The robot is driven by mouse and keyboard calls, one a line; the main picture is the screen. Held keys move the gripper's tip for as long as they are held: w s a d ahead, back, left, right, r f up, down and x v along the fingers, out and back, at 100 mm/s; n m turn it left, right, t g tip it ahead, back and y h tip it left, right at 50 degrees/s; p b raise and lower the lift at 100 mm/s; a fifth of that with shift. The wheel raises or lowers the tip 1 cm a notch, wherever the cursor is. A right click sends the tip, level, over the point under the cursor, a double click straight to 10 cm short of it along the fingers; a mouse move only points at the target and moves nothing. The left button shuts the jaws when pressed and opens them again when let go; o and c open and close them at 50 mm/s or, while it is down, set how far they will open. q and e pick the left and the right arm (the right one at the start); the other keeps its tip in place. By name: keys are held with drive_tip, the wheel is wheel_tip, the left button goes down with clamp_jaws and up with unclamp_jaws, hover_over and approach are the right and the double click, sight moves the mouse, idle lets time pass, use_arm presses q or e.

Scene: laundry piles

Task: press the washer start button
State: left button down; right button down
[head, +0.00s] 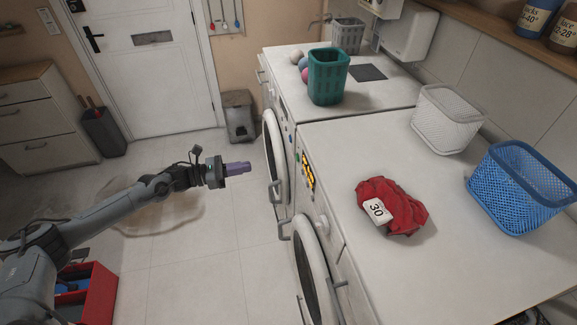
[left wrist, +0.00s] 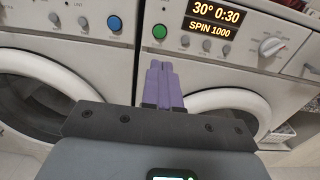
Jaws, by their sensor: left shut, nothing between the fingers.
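The nearer white machine (head: 330,160) has a lit display (head: 307,172) on its front panel. In the left wrist view the display (left wrist: 215,20) reads 30°, 0:30 and SPIN 1000. A round green button (left wrist: 159,31) sits left of it, with smaller buttons below the display and a dial (left wrist: 270,46) to the right. My left gripper (head: 249,167) is shut and empty, in front of the machines and apart from the panels. In the left wrist view its purple fingertips (left wrist: 161,64) appear just below the green button. My right gripper is not in view.
A teal basket (head: 328,77) stands on top. The nearer machine's top carries a red cloth (head: 405,205) tagged 30, a white basket (head: 447,118) and a blue basket (head: 525,187).

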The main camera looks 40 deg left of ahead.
use_arm(q)
drive_tip(key=shift+w, duration=0.1)
drive_tip(key=shift+w, duration=0.1)
idle(0.3)
approach(297, 157)
drive_tip(key=a+x, duration=0.1)
drive_tip(key=x, duration=0.4)
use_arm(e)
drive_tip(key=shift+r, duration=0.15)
use_arm(q)
drive_tip(key=shift+w+d+f, duration=0.2)
drive_tip(key=shift+w+d, duration=0.2)
drive_tip(key=shift+w, duration=0.1)
drive_tip(key=shift+w+d+f, duration=0.2)
drive_tip(key=shift+w+d, duration=0.2)
drive_tip(key=shift+w, duration=0.05)
